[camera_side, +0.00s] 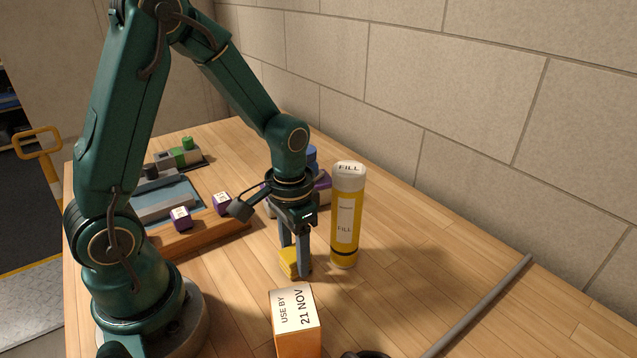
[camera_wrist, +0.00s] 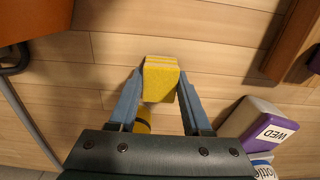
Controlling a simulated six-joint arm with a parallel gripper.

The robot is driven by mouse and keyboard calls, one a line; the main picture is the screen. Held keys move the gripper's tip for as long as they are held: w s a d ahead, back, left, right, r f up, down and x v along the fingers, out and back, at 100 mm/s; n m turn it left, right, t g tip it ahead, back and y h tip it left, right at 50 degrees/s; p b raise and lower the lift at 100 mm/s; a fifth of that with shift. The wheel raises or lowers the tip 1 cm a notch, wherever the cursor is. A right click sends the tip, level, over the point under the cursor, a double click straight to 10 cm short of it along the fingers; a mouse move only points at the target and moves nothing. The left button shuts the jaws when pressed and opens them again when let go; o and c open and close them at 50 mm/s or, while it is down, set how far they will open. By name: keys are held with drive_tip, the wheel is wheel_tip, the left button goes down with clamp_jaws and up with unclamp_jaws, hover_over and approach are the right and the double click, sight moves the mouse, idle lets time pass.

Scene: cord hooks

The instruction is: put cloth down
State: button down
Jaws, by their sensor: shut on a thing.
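The cloth (camera_side: 289,264) is a small folded yellow block. My gripper (camera_side: 297,258) points down and is shut on it, with one finger on each side. In the wrist view the cloth (camera_wrist: 161,80) sits between the two fingertips, its folded layers showing at the far edge. It is low, at or just above the wooden table; I cannot tell whether its underside touches. The near finger hides part of it in the side view.
A tall yellow FILL bottle (camera_side: 346,218) stands close on the right. An orange USE BY box (camera_side: 296,322) stands in front. A wooden tray (camera_side: 200,238) with purple-sided blocks lies behind left. A grey rod (camera_side: 480,303) lies at right. Table between bottle and rod is clear.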

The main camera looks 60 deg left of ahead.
drive_tip(key=shift+f, duration=0.15)
drive_tip(key=shift+c, duration=1.7)
unclamp_jaws()
wheel_tip(320, 180, up, 12)
drive_tip(key=s+d+r+t, duration=0.3)
drive_tip(key=s+t, duration=0.2)
drive_tip(key=s, duration=0.1)
drive_tip(key=shift+s, duration=0.35)
drive_tip(key=shift+o, duration=1.1)
drive_tip(key=shift+s+t, duration=0.2)
drive_tip(key=shift+t, duration=0.1)
